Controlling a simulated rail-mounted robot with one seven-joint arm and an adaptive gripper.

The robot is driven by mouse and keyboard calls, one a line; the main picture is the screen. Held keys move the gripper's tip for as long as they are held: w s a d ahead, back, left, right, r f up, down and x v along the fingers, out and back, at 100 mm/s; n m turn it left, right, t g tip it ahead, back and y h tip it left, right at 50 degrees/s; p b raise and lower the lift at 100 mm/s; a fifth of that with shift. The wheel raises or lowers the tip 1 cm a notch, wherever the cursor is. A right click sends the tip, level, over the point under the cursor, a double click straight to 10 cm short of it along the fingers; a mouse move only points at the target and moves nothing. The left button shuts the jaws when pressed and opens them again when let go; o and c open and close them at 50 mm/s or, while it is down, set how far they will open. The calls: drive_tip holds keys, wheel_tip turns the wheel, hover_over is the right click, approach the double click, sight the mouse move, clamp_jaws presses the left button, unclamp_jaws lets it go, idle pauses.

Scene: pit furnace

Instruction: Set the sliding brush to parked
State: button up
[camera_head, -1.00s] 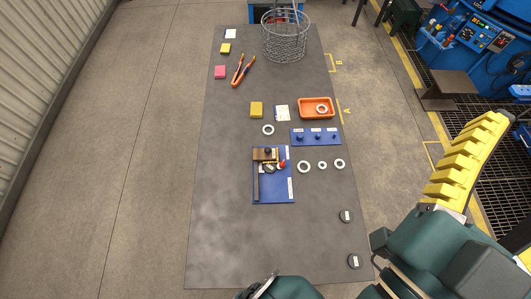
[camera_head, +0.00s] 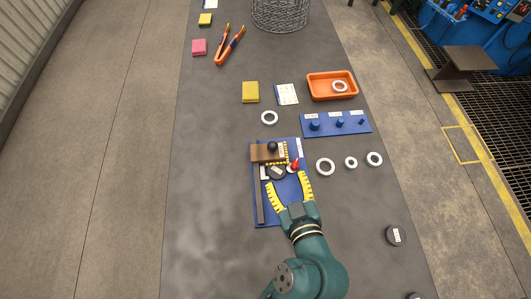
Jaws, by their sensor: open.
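The sliding brush, a brown wooden block with a black knob (camera_head: 269,151), sits at the far end of a blue base board (camera_head: 260,222). A dark rail (camera_head: 261,204) runs along the board's left side towards me. A dark round piece with a pale label (camera_head: 277,172) and a red-handled part (camera_head: 294,165) lie just in front of the brush. My gripper (camera_head: 288,180) has yellow toothed fingers spread wide over the board, on the near side of the brush. It is open and holds nothing. Whether its tips touch the board I cannot tell.
To the right lie several white rings (camera_head: 325,167) and a blue peg board (camera_head: 336,124). Behind are an orange tray (camera_head: 332,86), a yellow block (camera_head: 251,92) and orange-handled tongs (camera_head: 230,44). A dark puck (camera_head: 396,236) lies at right. The mat left of the board is clear.

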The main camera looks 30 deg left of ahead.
sight(274, 150)
drive_tip(key=x, duration=0.5)
drive_tip(key=b+x, duration=0.1)
drive_tip(key=x, duration=0.5)
drive_tip(key=f+x, duration=0.1)
drive_tip(key=x, duration=0.4)
drive_tip(key=shift+w+d+f+b, duration=0.1)
drive_tip(key=shift+f+b, duration=0.1)
drive_tip(key=shift+b, duration=0.2)
clamp_jaws()
